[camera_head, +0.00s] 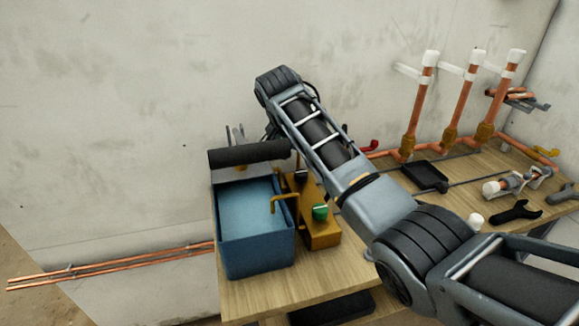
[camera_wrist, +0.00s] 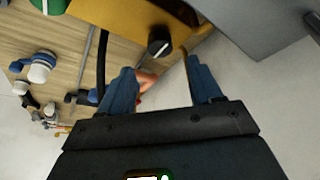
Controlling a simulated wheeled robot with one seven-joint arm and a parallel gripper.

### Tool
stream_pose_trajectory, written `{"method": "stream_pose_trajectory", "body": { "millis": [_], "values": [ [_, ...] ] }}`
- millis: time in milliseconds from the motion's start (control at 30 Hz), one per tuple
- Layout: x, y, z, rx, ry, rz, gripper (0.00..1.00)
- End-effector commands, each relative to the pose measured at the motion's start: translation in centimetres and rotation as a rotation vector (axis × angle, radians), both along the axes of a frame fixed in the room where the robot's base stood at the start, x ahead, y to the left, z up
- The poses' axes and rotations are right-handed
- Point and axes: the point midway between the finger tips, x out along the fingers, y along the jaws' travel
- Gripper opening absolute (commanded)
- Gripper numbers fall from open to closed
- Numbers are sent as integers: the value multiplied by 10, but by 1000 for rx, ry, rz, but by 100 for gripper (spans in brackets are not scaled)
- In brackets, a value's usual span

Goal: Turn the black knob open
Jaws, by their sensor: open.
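The black knob (camera_wrist: 158,47) sits on the yellow block (camera_wrist: 118,16) in the wrist view, with a pale mark on its face. In the head view a small dark knob (camera_head: 300,175) shows at the back of the same block (camera_head: 322,240). My gripper (camera_wrist: 160,66) is open and empty. Its two blue fingers stand apart on the left and right, with the knob just beyond the gap between their tips. I cannot tell whether either finger touches it. In the head view the fingers are not clearly visible behind my arm.
A green knob (camera_head: 320,212) is on the near part of the block. A blue tank (camera_head: 255,245) stands close on its left. A bent brass spout (camera_head: 284,197) rises between them. Copper pipes (camera_head: 412,125) and a black tray (camera_head: 425,176) are on the bench to the right.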

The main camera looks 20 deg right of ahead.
Motion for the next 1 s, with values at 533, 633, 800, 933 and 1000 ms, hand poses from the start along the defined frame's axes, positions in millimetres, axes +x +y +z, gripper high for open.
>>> {"method": "stream_pose_trajectory", "body": {
  "millis": [533,633,800,933,1000],
  "values": [
    [17,-17,-61,3,-2,2,64],
    [18,-18,-63,3,-2,2,64],
    [18,-18,-63,4,-3,2,64],
    [18,-18,-63,4,-3,2,53],
    [18,-18,-63,4,-3,2,46]
  ]
}}
